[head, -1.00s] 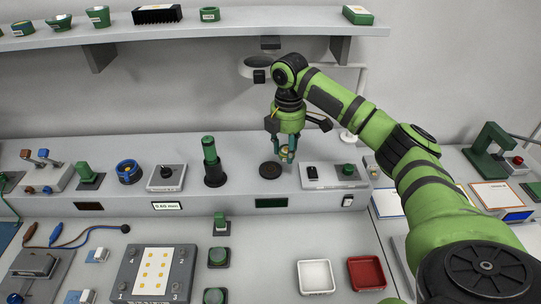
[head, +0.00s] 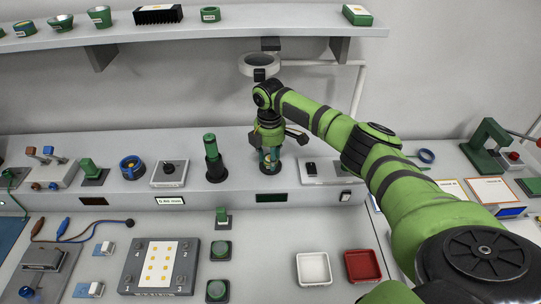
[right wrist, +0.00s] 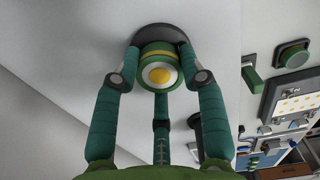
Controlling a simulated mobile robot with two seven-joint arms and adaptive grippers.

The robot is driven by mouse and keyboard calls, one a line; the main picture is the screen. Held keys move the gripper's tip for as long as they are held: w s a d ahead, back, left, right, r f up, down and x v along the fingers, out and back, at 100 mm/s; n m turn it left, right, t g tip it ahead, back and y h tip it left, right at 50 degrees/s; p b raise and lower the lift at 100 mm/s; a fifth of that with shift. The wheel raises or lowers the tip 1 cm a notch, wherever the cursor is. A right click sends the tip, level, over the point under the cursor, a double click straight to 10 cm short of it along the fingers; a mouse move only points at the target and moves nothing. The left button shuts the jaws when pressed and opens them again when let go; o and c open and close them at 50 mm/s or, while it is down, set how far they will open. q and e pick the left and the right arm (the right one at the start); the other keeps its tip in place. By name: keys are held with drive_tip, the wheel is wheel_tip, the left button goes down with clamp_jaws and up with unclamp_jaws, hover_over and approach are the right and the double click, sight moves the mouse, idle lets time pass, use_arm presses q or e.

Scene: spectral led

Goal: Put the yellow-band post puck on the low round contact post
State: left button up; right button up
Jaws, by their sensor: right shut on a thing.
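My right gripper (head: 270,160) points down over the raised console and is shut on the yellow-band post puck. In the right wrist view the fingers (right wrist: 160,80) close around the puck (right wrist: 159,74), which is green with a yellow band and a white face with a yellow centre. The low round contact post (right wrist: 178,34) is a black disc directly behind the puck in that view. In the head view the post (head: 271,171) is partly covered by the fingers. I cannot tell whether puck and post touch. My left gripper is out of view.
A tall dark-and-green post (head: 213,160) stands left of the gripper. A switch panel (head: 325,172) lies close on the right. A ring lamp (head: 260,64) hangs behind my arm. White (head: 314,268) and red (head: 362,265) trays lie in front.

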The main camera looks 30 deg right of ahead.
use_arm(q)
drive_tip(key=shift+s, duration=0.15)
use_arm(e)
drive_tip(key=shift+f, duration=0.1)
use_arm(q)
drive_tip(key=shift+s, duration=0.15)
use_arm(e)
drive_tip(key=o, duration=1.2)
drive_tip(key=shift+c, duration=0.2)
drive_tip(key=shift+r, duration=0.55)
wheel_tip(320, 180, up, 5)
drive_tip(key=shift+a+r+b, duration=0.1)
drive_tip(key=shift+r+b, duration=0.1)
drive_tip(key=shift+b, duration=0.85)
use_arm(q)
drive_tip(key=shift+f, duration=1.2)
use_arm(e)
drive_tip(key=shift+r, duration=0.65)
